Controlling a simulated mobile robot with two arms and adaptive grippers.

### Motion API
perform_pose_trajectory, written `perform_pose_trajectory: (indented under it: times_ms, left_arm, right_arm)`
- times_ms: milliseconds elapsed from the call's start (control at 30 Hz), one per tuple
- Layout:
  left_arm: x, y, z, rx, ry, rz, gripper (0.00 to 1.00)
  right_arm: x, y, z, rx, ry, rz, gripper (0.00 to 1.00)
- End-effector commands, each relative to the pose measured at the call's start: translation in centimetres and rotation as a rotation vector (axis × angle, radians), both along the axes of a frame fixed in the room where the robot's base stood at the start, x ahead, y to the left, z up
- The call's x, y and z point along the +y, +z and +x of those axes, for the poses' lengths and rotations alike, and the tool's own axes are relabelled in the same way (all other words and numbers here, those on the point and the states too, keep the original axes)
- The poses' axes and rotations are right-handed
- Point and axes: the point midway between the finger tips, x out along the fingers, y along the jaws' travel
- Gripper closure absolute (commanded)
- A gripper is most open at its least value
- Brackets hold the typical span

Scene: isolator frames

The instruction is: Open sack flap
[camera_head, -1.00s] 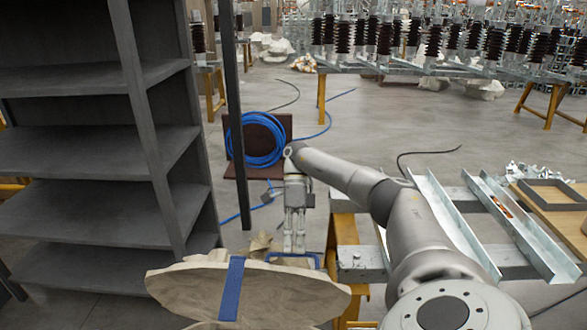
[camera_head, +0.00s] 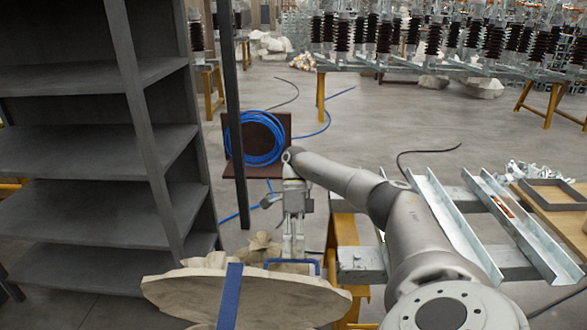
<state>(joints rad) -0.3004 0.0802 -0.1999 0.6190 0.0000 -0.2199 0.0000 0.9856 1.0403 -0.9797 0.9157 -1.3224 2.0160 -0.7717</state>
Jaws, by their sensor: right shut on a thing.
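The sack shows at the bottom of the head view, with a broad tan flap (camera_head: 180,292) that has a ragged edge. A blue strap (camera_head: 230,296) runs across it. A blue handle (camera_head: 274,262) stands at the flap's far side. My right gripper (camera_head: 292,252) points down with its fingers at this handle and is shut on it. The fingertips are partly hidden. Crumpled tan cloth (camera_head: 260,250) bulges beside the fingers on the left. The sack's lower part is cut off by the picture's edge. My left gripper is not in view.
A dark shelf unit (camera_head: 85,155) stands close on the left, with a dark post (camera_head: 232,110). A workbench with metal channels (camera_head: 455,205) stands on the right. A blue cable coil (camera_head: 255,140) rests on a brown stand beyond. Open floor lies farther back.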

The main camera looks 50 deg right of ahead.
Motion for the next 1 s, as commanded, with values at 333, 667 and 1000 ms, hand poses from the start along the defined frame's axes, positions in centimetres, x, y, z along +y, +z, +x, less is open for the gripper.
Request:
perform_pose_trajectory:
  times_ms: [333,667,1000]
  left_arm:
    - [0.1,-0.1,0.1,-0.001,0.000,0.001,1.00]
    - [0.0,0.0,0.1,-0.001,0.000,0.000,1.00]
    - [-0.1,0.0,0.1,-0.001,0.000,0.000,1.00]
  right_arm:
    - [-0.7,0.2,0.5,0.002,-0.003,-0.014,0.68]
    - [-1.6,2.1,1.3,0.000,-0.002,-0.007,0.68]
    - [-2.5,3.9,2.0,-0.005,-0.003,-0.008,0.68]
